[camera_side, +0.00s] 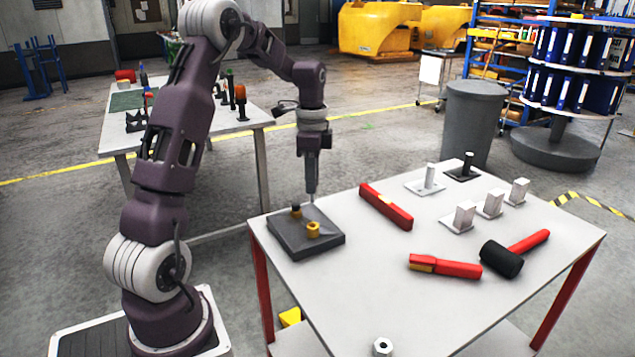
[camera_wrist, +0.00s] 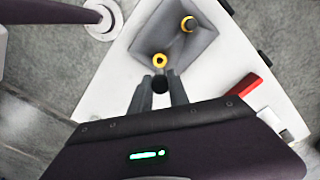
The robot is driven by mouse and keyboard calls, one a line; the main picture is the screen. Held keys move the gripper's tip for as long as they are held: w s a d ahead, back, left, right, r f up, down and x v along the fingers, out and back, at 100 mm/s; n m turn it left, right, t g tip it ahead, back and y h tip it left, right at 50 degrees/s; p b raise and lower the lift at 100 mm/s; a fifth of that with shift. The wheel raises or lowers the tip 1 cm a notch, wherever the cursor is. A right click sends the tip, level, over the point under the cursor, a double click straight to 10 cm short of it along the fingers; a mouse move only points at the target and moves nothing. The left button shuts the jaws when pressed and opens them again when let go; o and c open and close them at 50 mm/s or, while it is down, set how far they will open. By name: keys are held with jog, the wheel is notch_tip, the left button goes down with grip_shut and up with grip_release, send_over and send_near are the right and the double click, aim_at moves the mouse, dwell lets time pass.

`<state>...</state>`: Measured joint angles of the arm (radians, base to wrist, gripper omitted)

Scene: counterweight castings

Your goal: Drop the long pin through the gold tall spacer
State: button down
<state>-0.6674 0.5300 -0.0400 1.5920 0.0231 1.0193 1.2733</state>
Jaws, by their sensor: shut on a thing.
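In the wrist view my gripper (camera_wrist: 160,98) is shut on a dark round-ended piece (camera_wrist: 160,85), seen nearly end-on, which looks like the long pin. Its length is hard to make out in the side view. The other (camera_side: 296,211) has a dark top, also in the wrist view (camera_wrist: 188,23).
The grey block (camera_side: 286,240) sits at the table's left corner. A red bar-shaped thing (camera_side: 385,206) lies to its right. A red tool (camera_side: 445,266) and a black-headed mallet (camera_side: 502,259) lie farther right. Several pale blocks stand at the back right.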

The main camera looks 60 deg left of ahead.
aim_at(313, 202)
jog(key=shift+f, duration=2.9)
jog(key=shift+f, duration=2.3)
jog(key=c, duration=1.2)
grip_release()
jog(key=shift+o, duration=0.2)
notch_tip(313, 202, up, 7)
